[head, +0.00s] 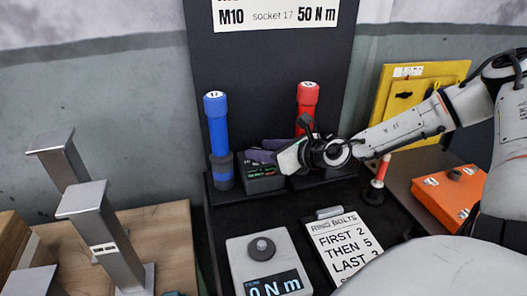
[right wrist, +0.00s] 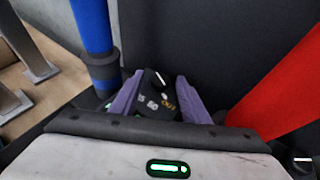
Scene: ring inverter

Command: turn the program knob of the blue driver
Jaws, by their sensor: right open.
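The blue driver (head: 216,125) stands upright at the back left of the dark bench, with a cap marked 17 and a dark collar (head: 222,170) low down. In the right wrist view its blue body (right wrist: 91,24) and dark collar (right wrist: 104,72) are left of my fingers. I cannot make out its program knob for certain. My right gripper (head: 265,150) is open, with purple fingers, to the right of the blue driver and apart from it. A dark block with small light marks (right wrist: 157,103) shows between the fingers (right wrist: 158,80); I see no grip on it. My left gripper is out of view.
A red driver (head: 307,95) stands right of my right gripper and fills the right of the wrist view (right wrist: 285,90). A dark back panel (head: 265,70) rises behind. A torque meter (head: 255,248) and a ring bolts card (head: 340,245) lie in front. Metal posts (head: 105,235) stand left.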

